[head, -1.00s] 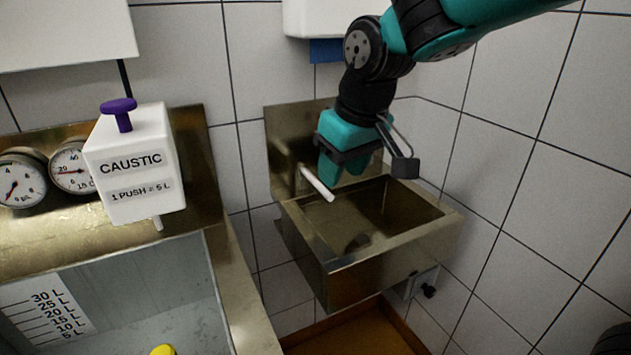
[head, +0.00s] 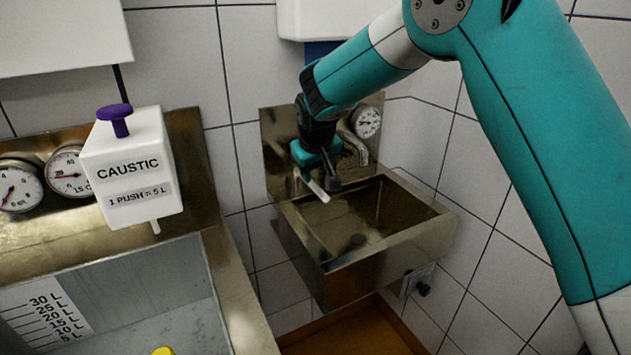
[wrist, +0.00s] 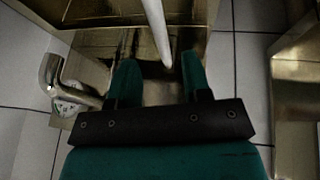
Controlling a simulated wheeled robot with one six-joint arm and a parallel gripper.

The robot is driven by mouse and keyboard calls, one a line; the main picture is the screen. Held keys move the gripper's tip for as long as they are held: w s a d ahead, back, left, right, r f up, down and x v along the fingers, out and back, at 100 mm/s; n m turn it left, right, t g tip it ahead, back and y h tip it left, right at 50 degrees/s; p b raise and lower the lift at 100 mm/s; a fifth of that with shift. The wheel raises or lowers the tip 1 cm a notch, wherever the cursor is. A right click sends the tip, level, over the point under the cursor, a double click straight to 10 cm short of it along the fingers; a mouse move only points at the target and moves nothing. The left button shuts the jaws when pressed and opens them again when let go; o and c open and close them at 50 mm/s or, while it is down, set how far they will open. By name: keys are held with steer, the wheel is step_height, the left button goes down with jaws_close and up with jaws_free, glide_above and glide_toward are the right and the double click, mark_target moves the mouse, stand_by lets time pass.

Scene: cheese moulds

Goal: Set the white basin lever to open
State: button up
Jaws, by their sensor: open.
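The white basin lever (head: 317,190) is a thin white rod that slants down over the left side of the steel basin (head: 330,270) in the head view. Its upper end is hidden behind my gripper. My gripper (head: 320,178) is open at the basin's back left, close to the lever. In the wrist view the lever (wrist: 156,30) comes in from the top, and its tip ends between the two spread fingers of my gripper (wrist: 160,68). I cannot tell whether either finger touches it.
A curved metal tap (head: 357,148) and a round gauge (head: 367,121) are on the basin's back panel, right of my gripper. A white caustic dispenser (head: 133,185) with a purple knob stands left, above a larger vat. A tiled wall closes the right side.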

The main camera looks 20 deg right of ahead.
mark_target(315, 185)
steer(key=x, duration=0.6)
steer(key=shift+p, duration=0.3)
jaws_close()
